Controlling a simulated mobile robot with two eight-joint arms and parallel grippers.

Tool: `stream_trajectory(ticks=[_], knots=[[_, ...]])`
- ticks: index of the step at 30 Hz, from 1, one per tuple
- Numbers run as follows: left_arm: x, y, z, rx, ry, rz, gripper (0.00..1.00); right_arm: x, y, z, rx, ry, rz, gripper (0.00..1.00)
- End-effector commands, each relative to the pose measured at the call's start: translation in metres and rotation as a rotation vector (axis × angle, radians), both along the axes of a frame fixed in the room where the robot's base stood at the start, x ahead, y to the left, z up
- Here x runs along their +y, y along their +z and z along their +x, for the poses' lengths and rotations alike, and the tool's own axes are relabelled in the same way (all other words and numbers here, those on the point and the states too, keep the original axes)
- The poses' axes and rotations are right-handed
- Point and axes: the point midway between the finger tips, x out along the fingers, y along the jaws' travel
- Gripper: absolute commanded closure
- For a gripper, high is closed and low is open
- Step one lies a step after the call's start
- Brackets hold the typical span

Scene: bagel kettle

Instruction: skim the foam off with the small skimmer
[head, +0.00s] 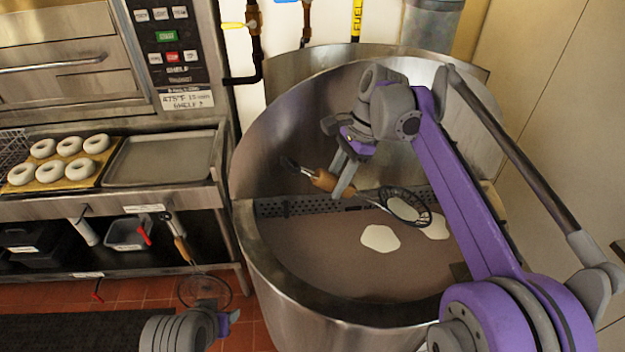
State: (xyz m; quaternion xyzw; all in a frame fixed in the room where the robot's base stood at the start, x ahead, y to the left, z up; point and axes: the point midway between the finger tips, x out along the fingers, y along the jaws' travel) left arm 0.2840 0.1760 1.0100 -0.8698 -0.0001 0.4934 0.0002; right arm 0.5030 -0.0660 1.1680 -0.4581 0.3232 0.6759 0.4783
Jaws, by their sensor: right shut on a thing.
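The kettle (268,262) is a large round steel vessel holding brownish liquid. Pale foam patches lie on the liquid, one in the middle (380,238) and one to its right (437,229); another pale patch shows through the skimmer's mesh. My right gripper (342,183) is shut on the wooden handle of the small skimmer (324,180), over the kettle. The skimmer's round black wire head (425,212) points right, over the foam; whether it touches the liquid I cannot tell. My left gripper (205,322) is at the bottom edge, its fingers not clearly visible.
A perforated metal strip (285,206) spans the kettle. Left are several bagels on a board (55,186), an empty tray (160,160) and an oven (60,60). A larger wire skimmer (180,248) hangs at the counter's front, near my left gripper. A wall stands right.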

Motion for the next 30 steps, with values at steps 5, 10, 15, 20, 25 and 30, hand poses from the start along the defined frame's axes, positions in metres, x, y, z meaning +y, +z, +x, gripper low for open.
stream_trajectory(ticks=[5, 10, 15, 20, 25, 30], knots=[[0.0, -0.037, -0.02, 0.038, 0.0, 0.0, 0.5, -0.021, -0.052, 0.004, 0.035, -0.004, 0.063, 1.0], [0.0, -0.061, -0.03, 0.057, 0.0, 0.0, 0.5, -0.04, -0.087, 0.011, 0.054, -0.005, 0.123, 1.0], [0.0, -0.085, -0.038, 0.072, 0.0, 0.0, 0.5, -0.052, -0.121, 0.015, 0.068, 0.001, 0.169, 1.0], [0.0, -0.106, -0.044, 0.084, 0.0, 0.0, 0.5, -0.041, -0.159, 0.011, 0.05, 0.003, 0.122, 1.0], [0.0, -0.13, -0.05, 0.094, 0.0, 0.0, 0.5, -0.033, -0.198, 0.009, 0.034, 0.003, 0.076, 1.0], [0.0, -0.141, -0.052, 0.098, 0.0, 0.0, 0.5, -0.048, -0.232, 0.014, -0.024, 0.002, -0.086, 1.0]])
